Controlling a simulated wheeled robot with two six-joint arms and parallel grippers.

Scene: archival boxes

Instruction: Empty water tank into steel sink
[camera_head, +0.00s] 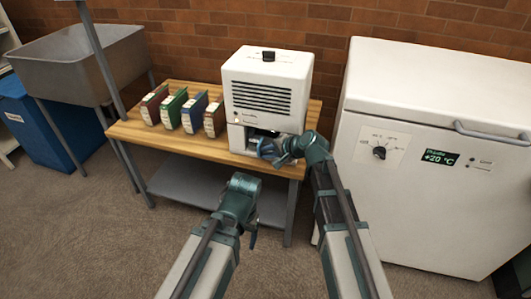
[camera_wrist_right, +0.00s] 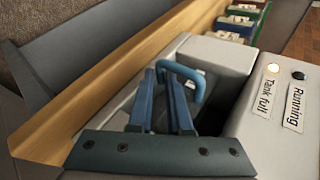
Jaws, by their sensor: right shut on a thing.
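The white dehumidifier (camera_head: 265,90) stands on a wooden-topped bench. Its grey water tank (camera_wrist_right: 215,53) sits in the lower front bay and carries a blue loop handle (camera_wrist_right: 190,72). My right gripper (camera_head: 268,148) is at the front of the bay, shut on the handle; its blue fingers (camera_wrist_right: 160,75) also show in the right wrist view. How much water is inside the tank is hidden. My left gripper (camera_head: 252,238) hangs low in front of the bench, away from the tank, and its jaws are not clear. The steel sink (camera_head: 80,60) stands at the far left.
Several coloured archival boxes (camera_head: 188,112) stand on the bench (camera_head: 165,138) left of the dehumidifier. A white chest freezer (camera_head: 430,160) is close on the right. A blue bin (camera_head: 38,128) is under the sink. The carpet in front of the bench is clear.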

